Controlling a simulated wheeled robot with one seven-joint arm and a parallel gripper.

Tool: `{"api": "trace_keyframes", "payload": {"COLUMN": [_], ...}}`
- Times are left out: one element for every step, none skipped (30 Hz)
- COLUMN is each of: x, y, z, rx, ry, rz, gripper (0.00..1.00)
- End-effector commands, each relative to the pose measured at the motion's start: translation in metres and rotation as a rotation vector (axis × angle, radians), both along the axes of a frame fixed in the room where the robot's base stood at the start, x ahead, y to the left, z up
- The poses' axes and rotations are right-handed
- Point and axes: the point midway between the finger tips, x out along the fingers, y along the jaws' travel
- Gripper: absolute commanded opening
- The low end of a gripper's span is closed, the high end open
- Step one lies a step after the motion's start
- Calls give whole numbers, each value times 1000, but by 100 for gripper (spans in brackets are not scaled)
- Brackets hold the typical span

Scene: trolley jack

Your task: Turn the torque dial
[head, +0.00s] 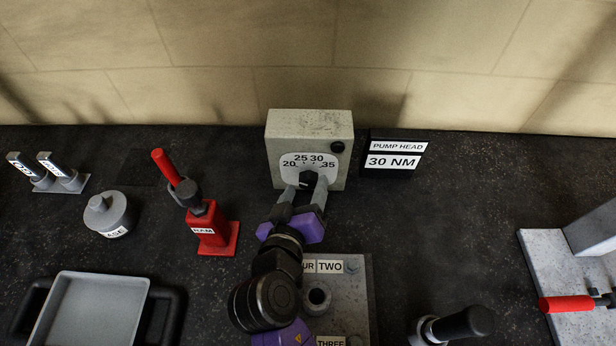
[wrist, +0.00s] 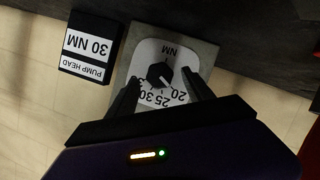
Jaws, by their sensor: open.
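The torque dial is a black knob (wrist: 160,75) on a white scale plate (head: 293,171) marked 20, 25, 30, 35, on the front of a grey box (head: 310,128). My gripper (head: 308,186) is at the knob, with its fingers spread on either side of it. In the wrist view the open fingers (wrist: 163,88) flank the knob from below; I cannot tell whether they touch it. The knob's pointer is hard to read, and the arm hides the lower part of the dial in the head view. A sign (head: 394,154) beside the box reads "PUMP HEAD 30 NM".
A red ram (head: 209,228) with a red handle stands left of my arm, with a grey pot (head: 107,212) further left. A grey tray (head: 88,312) is at front left. A labelled plate (head: 356,300) lies under my arm. A red-handled tool (head: 568,303) is at right.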

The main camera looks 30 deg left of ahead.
Motion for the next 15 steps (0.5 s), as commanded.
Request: {"api": "trace_keyframes", "payload": {"x": [7,11,15,17,20,22,24,25,26,26,27,27,27,27,27], "y": [2,3,4,4,5,6,6,6,6,7,7,7,7,7,7], "z": [-1,-2,-4,-5,-6,-8,-8,-9,-10,-10,-10,-11,-11,-11,-11], "rx": [-1,0,0,0,-1,-1,0,0,0,0,0,0,0,0,0], "ry": [2,1,1,1,1,1,1,1,1,1,1,1,1,1,1], "rz": [-1,-1,-1,-1,0,1,0,0,0,0,0,0,0,0,0], "gripper": [60,60,60,60,60,60,60,60,60,60,60,60,60,60,60]}}
